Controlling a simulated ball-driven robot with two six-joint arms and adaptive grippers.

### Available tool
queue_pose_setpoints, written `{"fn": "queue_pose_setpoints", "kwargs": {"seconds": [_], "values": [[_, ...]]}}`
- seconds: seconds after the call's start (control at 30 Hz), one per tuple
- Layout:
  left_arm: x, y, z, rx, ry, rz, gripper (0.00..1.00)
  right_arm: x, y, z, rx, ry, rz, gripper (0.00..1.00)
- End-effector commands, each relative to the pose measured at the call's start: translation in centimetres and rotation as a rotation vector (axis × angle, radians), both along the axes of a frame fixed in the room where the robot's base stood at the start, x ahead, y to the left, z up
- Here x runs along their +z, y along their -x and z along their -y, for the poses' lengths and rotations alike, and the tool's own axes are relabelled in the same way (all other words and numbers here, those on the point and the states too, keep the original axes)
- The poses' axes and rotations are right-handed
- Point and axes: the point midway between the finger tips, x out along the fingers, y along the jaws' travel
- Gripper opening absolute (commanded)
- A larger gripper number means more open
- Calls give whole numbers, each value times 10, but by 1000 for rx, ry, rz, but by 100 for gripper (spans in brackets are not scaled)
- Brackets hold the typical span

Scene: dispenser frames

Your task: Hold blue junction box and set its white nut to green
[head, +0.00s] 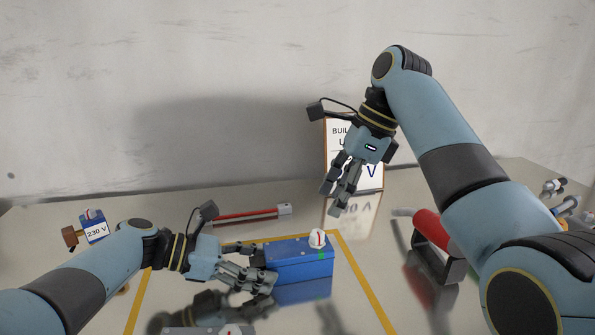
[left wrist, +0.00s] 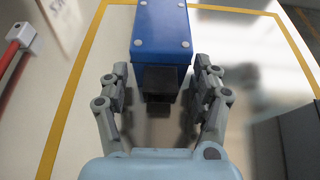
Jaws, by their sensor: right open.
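The blue junction box (head: 300,262) stands on the table inside a yellow tape outline. Its white nut (head: 317,238), with a red mark, sits on top near the right end; a green mark (head: 321,254) shows on the box below it. My left gripper (head: 264,268) is at the box's left end. In the left wrist view its fingers stand apart on both sides of a black block (left wrist: 161,82) projecting from the blue box (left wrist: 161,35), with gaps visible. The nut is not visible there. My right gripper (head: 341,190) is open and empty, above and behind the box.
A sign board (head: 337,127) stands behind my right gripper. A red bar (head: 245,215) lies behind the box. A small blue "230 V" box (head: 95,227) is at far left. A red cylinder on a dark stand (head: 430,229) is at right, near my right arm.

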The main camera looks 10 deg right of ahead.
Motion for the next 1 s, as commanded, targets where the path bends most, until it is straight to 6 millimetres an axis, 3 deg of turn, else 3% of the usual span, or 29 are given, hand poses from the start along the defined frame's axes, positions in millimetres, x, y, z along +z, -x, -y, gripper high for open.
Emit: {"fn": "queue_pose_setpoints", "kwargs": {"seconds": [0.1, 0.43, 0.8, 1.0], "values": [[0, 0, 0, 0, 0, 0, 78, 0, 0, 0, 0, 0, 0, 49], [2, 0, -7, 1, 0, 2, 78, 0, 0, 0, 0, 0, 0, 49], [30, 6, -77, 2, -3, 2, 78, 0, 0, 0, 0, 0, 0, 49], [42, 9, -104, 1, -1, 0, 78, 0, 0, 0, 0, 0, 0, 49]]}}
